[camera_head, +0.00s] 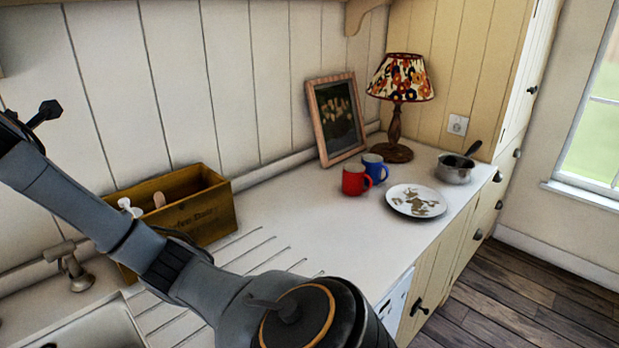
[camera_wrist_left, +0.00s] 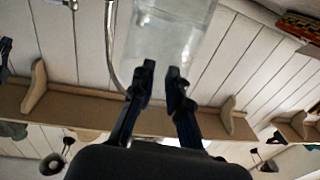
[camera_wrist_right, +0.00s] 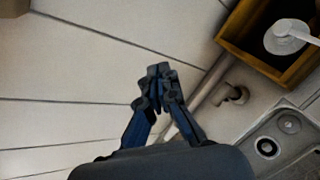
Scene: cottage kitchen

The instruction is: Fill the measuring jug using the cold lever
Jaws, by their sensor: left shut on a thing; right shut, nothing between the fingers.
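The clear measuring jug (camera_wrist_left: 168,40) fills the top middle of the left wrist view. My left gripper (camera_wrist_left: 163,78) is shut on it at its lower edge in that view. I cannot tell how much water is in it. A curved metal pipe (camera_wrist_left: 111,55), perhaps the spout, runs close beside the jug. My right gripper (camera_wrist_right: 158,76) is shut and empty, in front of the pale wall boards. A metal wall fitting (camera_wrist_right: 235,93) of the tap lies right of it; a similar fitting shows in the head view (camera_head: 72,268). Which lever is cold cannot be told.
The sink (camera_wrist_right: 285,135) shows lower right in the right wrist view. Red (camera_head: 355,180) and blue (camera_head: 375,167) mugs, a plate (camera_head: 416,201), a saucepan (camera_head: 455,168) and a lamp (camera_head: 400,100) stand farther right.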

